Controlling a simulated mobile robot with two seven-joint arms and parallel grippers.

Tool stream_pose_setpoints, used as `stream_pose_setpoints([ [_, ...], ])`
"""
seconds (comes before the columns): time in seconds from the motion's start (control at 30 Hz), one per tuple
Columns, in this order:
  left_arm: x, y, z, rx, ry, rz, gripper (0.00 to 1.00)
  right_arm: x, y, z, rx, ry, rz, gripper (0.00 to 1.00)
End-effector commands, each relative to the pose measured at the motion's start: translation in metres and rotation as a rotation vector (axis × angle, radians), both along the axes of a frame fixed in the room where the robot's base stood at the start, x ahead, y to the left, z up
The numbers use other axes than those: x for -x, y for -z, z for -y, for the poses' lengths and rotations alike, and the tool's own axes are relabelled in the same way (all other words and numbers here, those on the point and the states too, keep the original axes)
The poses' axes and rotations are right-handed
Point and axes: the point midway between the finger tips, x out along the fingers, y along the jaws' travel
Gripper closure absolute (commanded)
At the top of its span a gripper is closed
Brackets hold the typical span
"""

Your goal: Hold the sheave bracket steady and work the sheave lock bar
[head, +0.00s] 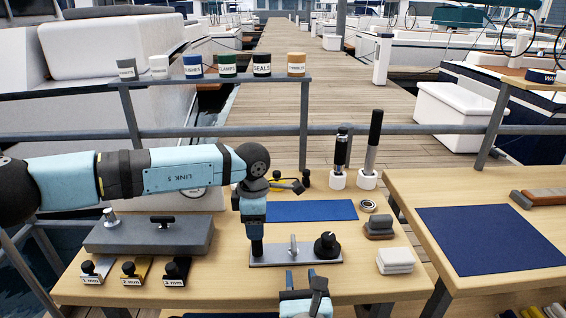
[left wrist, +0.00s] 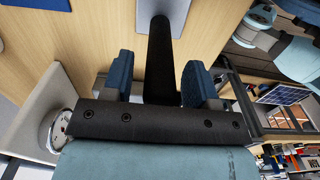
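A flat metal plate (head: 275,259), which looks like the sheave bracket, lies on the wooden bench. It bears a dark upright handle (head: 257,249) at its left end, a small metal lever (head: 293,245) in the middle and a black knob (head: 327,247) at right. I cannot tell for sure which part is the lock bar. My left gripper (head: 254,222) points down over the dark handle. In the left wrist view its blue fingers (left wrist: 160,82) stand apart on both sides of the dark handle (left wrist: 160,50), with a gap at left. My right gripper (head: 302,278) is open and empty, in front of the plate.
A grey block (head: 150,238) and several labelled stamps (head: 135,270) stand at left. Two upright tools (head: 372,150) stand at the back. Another bench (head: 450,190) adjoins at right.

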Motion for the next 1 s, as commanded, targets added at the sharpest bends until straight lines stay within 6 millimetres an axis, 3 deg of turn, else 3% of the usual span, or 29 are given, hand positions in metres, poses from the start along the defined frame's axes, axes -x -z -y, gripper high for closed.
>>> stream_pose_setpoints([
  [0.37, 0.0, -0.005, 0.0, -0.001, 0.0, 0.0, 0.42, 0.0, 0.0, 0.0, 0.0, 0.0, 0.0, 0.62],
  [0.47, 0.0, -0.018, 0.0, -0.001, 0.0, 0.002, 0.42, 0.0, 0.0, 0.0, 0.0, 0.0, 0.0, 0.62],
  [0.8, 0.0, -0.088, 0.0, 0.0, 0.0, 0.002, 0.42, 0.0, 0.0, 0.0, 0.0, 0.0, 0.0, 0.62],
  [1.0, 0.0, -0.114, 0.0, 0.0, 0.0, 0.001, 0.42, 0.0, 0.0, 0.0, 0.0, 0.0, 0.0, 0.62],
])
